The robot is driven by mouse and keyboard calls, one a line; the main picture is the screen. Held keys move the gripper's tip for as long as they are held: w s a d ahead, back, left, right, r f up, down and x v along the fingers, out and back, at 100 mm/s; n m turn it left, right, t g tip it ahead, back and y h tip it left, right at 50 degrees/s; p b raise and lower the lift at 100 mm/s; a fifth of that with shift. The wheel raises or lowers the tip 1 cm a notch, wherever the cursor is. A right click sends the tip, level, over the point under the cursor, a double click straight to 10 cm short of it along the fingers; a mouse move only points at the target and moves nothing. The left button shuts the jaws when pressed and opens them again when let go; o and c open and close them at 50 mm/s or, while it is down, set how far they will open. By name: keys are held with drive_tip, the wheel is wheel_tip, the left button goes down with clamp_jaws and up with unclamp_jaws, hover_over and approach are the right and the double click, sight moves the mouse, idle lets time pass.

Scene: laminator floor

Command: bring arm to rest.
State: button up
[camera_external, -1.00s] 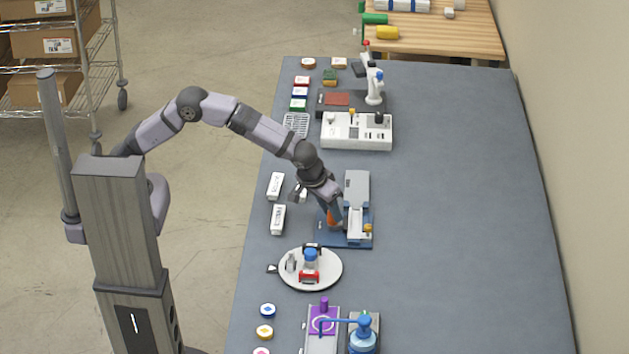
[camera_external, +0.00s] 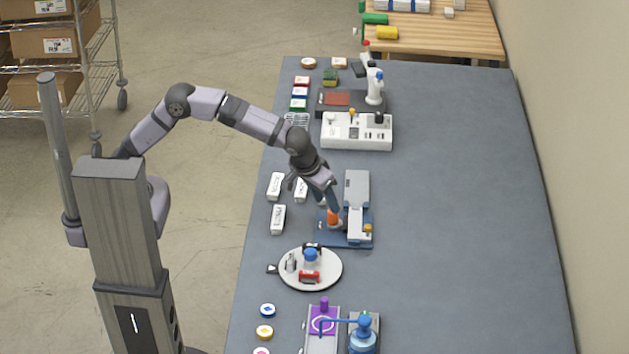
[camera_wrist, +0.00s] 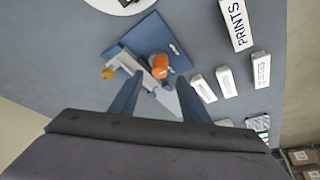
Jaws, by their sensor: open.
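My gripper (camera_external: 329,204) is over the left side of a blue and grey laminator-like machine (camera_external: 357,192) on the table. In the wrist view its two fingers (camera_wrist: 160,97) are spread wide with nothing held between them. An orange knob-like part (camera_external: 333,216) stands on the machine's blue base just by the fingertips; it also shows in the wrist view (camera_wrist: 159,66), beyond the fingers. I cannot tell whether a finger touches it.
White labelled blocks (camera_external: 278,219) lie left of the machine. A round white tray (camera_external: 332,279) with small items is in front. A white control box (camera_external: 357,144) and a microscope-like device (camera_external: 375,88) stand behind. The table's right side (camera_external: 470,200) is clear.

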drive_tip(key=shift+v, duration=0.9)
